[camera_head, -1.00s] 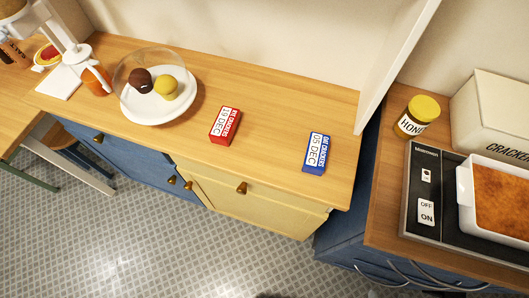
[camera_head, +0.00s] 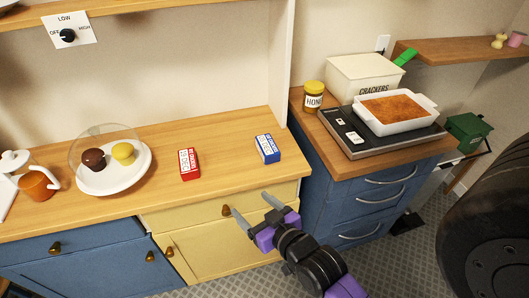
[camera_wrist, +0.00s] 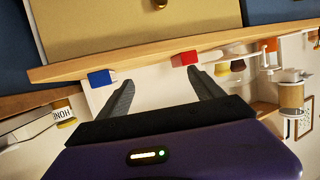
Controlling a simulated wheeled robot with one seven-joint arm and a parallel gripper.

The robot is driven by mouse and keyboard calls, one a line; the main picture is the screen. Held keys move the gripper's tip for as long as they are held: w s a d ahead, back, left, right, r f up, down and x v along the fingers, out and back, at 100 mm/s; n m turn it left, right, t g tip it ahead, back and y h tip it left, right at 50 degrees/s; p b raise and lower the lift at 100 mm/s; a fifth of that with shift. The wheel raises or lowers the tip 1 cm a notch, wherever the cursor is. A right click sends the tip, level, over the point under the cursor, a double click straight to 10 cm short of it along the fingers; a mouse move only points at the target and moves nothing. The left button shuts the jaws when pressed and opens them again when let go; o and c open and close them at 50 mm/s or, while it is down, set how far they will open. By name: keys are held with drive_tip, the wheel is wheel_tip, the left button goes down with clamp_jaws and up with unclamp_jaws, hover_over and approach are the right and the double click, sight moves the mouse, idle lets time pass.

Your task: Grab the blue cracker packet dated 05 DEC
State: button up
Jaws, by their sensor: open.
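The blue cracker packet (camera_head: 267,148) lies on the wooden counter near its right end, with a white label whose print is too small to read now. It also shows in the wrist view (camera_wrist: 101,78), at the counter edge. A red cracker packet (camera_head: 189,164) lies to its left, and shows in the wrist view too (camera_wrist: 184,59). My gripper (camera_head: 254,213) is open and empty, in front of the yellow cabinet front and apart from both packets. In the wrist view, its two fingers (camera_wrist: 162,92) are spread wide with nothing between them.
A domed plate (camera_head: 118,183) with two round cakes and an orange mug (camera_head: 38,184) stand to the left. A white upright panel (camera_head: 281,60) rises behind the blue packet. A honey jar (camera_head: 313,96), a crackers box (camera_head: 357,78) and a baking dish (camera_head: 385,115) stand right.

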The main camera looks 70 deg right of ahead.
drive_tip(key=w+d+m+g+h, duration=0.1)
drive_tip(key=w+d+m+h, duration=0.15)
drive_tip(key=d, duration=0.75)
drive_tip(key=g+b, duration=0.1)
drive_tip(key=g, duration=0.1)
approach(270, 148)
drive_tip(key=shift+m+h, duration=0.25)
drive_tip(key=shift+m, duration=0.1)
drive_tip(key=w, duration=0.1)
drive_tip(key=w+d, duration=0.2)
drive_tip(key=shift+w+d+f, duration=0.1)
drive_tip(key=shift+w+f, duration=0.2)
drive_tip(key=shift+f, duration=0.05)
drive_tip(key=shift+s+d+f, duration=0.1)
drive_tip(key=shift+d+f, duration=0.3)
drive_tip(key=shift+f, duration=0.05)
drive_tip(key=shift+d+f, duration=0.15)
drive_tip(key=shift+f, duration=0.05)
drive_tip(key=shift+p+x, duration=0.5)
drive_tip(key=shift+x, duration=3.2)
drive_tip(key=shift+f, duration=0.15)
drive_tip(key=shift+s, duration=0.1)
drive_tip(key=c, duration=1.4)
drive_tip(key=shift+c, duration=1.1)
